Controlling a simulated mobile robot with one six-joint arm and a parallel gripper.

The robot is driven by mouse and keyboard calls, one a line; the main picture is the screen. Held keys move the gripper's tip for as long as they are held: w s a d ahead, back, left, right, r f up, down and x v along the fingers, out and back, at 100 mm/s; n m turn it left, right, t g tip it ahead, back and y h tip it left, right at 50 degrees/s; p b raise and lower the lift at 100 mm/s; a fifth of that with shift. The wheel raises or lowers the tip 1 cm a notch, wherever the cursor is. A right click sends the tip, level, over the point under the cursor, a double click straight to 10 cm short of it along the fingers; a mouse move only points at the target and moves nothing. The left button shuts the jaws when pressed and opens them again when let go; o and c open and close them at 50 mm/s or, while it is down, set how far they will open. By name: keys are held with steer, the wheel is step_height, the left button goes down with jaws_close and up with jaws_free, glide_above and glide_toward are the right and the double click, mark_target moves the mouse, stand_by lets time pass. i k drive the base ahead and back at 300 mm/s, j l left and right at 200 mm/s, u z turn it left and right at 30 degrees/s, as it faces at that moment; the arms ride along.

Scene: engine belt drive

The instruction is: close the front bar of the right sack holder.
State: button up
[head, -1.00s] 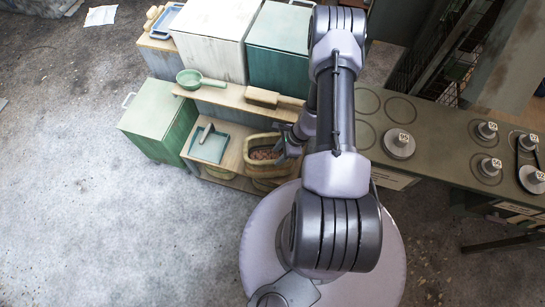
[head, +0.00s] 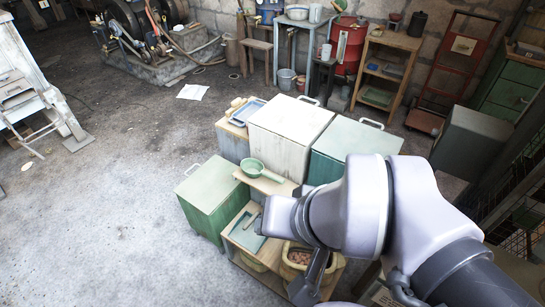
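I cannot make out a sack holder or its front bar in the head view. My gripper (head: 312,278) is at the lower middle, a dark shape partly hidden by my pale arm. It is over or beside the yellowish basket (head: 290,247) with brownish-red contents, on the low wooden shelf unit. I cannot tell whether it touches the basket, or whether its fingers are open or shut.
A green bin (head: 210,195), a white bin (head: 290,128) and a teal bin (head: 350,140) crowd around the shelf. An engine with belts (head: 140,35) stands at the back left. A red hand truck (head: 447,75) is at the back right.

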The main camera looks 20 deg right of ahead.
mark_target(22, 142)
steer(key=i+j+u, duration=0.25)
steer(key=i+j, duration=0.15)
steer(key=i+j+u, duration=0.25)
steer(key=i+j, duration=0.2)
steer(key=i+j+u, duration=0.25)
steer(key=i, duration=0.25)
steer(key=i+j+u, duration=0.25)
steer(key=i, duration=0.25)
steer(key=i+j+u, duration=0.2)
steer(key=i, duration=0.3)
steer(key=i+u, duration=0.25)
steer(key=i, duration=0.3)
steer(key=i+j+z, duration=0.2)
steer(key=i+z, duration=0.25)
steer(key=i, duration=0.2)
steer(key=i+j+z, duration=0.45)
steer(key=i, duration=0.2)
steer(key=i+j+z, duration=0.4)
steer(key=i+j, duration=0.2)
